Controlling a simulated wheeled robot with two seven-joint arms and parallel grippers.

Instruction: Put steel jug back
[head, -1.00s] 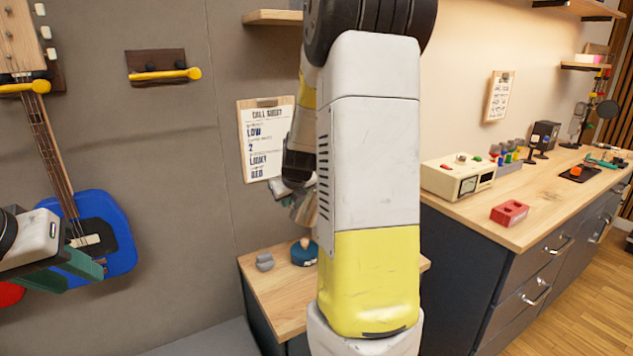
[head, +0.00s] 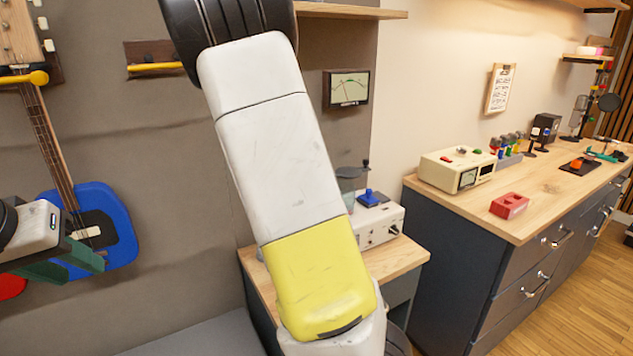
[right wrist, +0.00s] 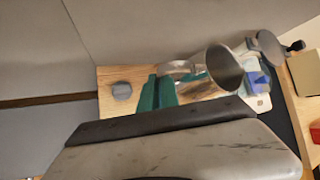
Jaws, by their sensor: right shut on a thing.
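In the right wrist view my right gripper (right wrist: 158,92) has its green fingers close together. A steel jug (right wrist: 225,70) shows just beyond them, with its round mouth facing the camera and a pale loop (right wrist: 178,67) on its finger side. I take the gripper to be shut on the jug, though the exact contact is unclear. The jug appears over the small wooden-topped cabinet. In the head view my own right arm hides the jug and right gripper. My left gripper (head: 66,264) is at the left edge, its green fingers apart and empty, in front of a blue guitar (head: 115,235).
A white box with a blue knob (head: 381,223) and a grey disc-like thing with a dark handle (head: 350,172) are at the small cabinet (head: 405,262). A grey knob-like item (right wrist: 121,90) sits on its wood. The long counter (head: 455,205) holds a cream meter box (head: 446,170) and red block (head: 509,206).

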